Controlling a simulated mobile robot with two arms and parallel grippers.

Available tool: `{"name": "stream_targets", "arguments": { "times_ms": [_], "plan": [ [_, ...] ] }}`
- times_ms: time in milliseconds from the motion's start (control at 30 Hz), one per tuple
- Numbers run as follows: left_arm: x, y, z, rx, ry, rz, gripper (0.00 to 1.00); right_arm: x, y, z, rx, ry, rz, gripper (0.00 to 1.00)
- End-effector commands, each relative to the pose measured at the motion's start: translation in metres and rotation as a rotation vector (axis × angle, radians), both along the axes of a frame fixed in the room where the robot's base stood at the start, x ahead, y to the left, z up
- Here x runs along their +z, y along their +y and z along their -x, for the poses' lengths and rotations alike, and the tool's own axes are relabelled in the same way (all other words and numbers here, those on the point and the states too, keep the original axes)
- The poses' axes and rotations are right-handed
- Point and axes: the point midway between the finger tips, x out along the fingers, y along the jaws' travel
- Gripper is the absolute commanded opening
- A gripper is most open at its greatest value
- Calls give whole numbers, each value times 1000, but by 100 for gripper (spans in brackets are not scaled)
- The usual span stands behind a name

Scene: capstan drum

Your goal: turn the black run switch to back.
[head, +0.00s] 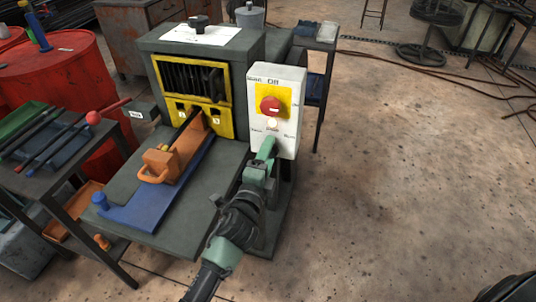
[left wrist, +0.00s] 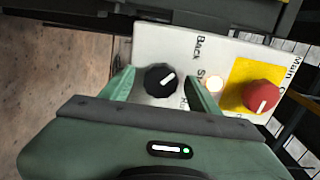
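The black run switch (left wrist: 160,80) is a round knob with a white pointer line, low on a white control box (head: 273,85). In the left wrist view its pointer slants up and right, roughly toward the "Back" lettering; the other labels are partly hidden. My left gripper (head: 267,148) is at the lower front of the box and hides the knob in the head view. In the left wrist view its green fingers stand on both sides of the knob, with narrow gaps. My right gripper is not in view.
Above the switch are a pale lamp (head: 271,123) and a red knob (head: 270,105) on a yellow plate. Left of the box stands a grey machine with a yellow frame (head: 162,74). An orange handled block (head: 158,165) lies in front. Floor to the right is open.

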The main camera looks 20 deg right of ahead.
Motion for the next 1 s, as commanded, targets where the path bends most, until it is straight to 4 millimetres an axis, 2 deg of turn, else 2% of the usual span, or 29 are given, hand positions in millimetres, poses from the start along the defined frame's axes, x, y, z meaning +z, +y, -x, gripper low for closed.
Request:
{"name": "stream_targets", "arguments": {
  "times_ms": [233,500,633,1000],
  "plan": [
    [0,7,9,0,-2,-1,61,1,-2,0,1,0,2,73],
    [0,31,46,-1,0,0,61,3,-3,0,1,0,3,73],
    [-1,40,59,1,1,-1,61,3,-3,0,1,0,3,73],
    [0,44,65,0,0,0,61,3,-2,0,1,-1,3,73]
  ]
}}
